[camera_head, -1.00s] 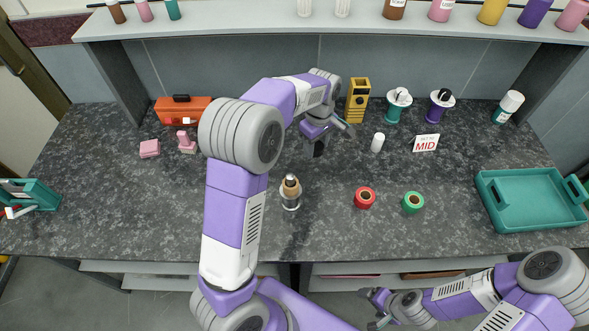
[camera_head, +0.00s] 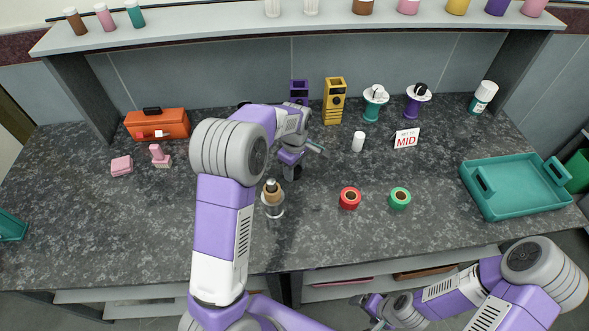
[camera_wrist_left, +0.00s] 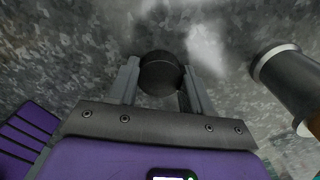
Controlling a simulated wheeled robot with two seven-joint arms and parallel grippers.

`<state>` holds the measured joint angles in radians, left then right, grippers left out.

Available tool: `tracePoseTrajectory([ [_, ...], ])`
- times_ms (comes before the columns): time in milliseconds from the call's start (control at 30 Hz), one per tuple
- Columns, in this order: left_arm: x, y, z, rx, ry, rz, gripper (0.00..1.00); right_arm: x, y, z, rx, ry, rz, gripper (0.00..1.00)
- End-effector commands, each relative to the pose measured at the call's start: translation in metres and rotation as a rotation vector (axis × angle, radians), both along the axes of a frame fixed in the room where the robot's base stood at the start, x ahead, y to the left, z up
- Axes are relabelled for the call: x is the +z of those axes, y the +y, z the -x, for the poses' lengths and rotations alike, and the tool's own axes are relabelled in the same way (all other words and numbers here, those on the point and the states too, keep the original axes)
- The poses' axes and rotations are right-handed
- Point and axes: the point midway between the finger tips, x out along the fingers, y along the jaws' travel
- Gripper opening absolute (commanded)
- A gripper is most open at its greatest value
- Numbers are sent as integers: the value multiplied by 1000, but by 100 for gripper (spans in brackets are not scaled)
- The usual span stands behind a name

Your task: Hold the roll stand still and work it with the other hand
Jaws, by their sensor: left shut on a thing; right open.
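My left gripper (camera_head: 293,163) is over the middle of the counter, shut on a dark round thing (camera_wrist_left: 160,74) that shows between its fingers in the left wrist view. A metal and wood cylinder (camera_head: 272,199) stands just in front and to the left; it also shows in the wrist view (camera_wrist_left: 285,72). I cannot tell which is the roll stand. My right gripper (camera_head: 371,308) is open below the counter's front edge, empty.
A red roll (camera_head: 350,198) and a green roll (camera_head: 400,198) lie on the counter. A teal tray (camera_head: 487,208) is right, an orange toolbox (camera_head: 170,127) left.

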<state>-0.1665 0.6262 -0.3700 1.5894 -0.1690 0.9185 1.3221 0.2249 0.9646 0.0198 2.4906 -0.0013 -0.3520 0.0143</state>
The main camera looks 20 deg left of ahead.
Motion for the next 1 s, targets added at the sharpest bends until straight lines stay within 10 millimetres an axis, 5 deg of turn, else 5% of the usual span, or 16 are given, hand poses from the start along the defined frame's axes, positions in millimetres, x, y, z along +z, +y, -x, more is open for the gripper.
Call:
tracePoseTrajectory([
  [233, -4, 0, 0, -1, 0, 0, 13, -1, 0, 0, 0, 0, 0, 84],
  [267, -3, 0, 0, -1, -1, 0, 54, -1, 0, 0, 0, 0, 0, 84],
  [400, -3, 0, 0, -1, 0, 0, 75, -1, 0, 0, 0, 0, 0, 84],
  [767, 4, 0, 0, 0, -1, 0, 75, 2, 0, 0, 0, 0, 0, 84],
  [1000, 49, 0, -1, -1, -5, 0, 75, 18, 0, 0, 0, 0, 0, 84],
])
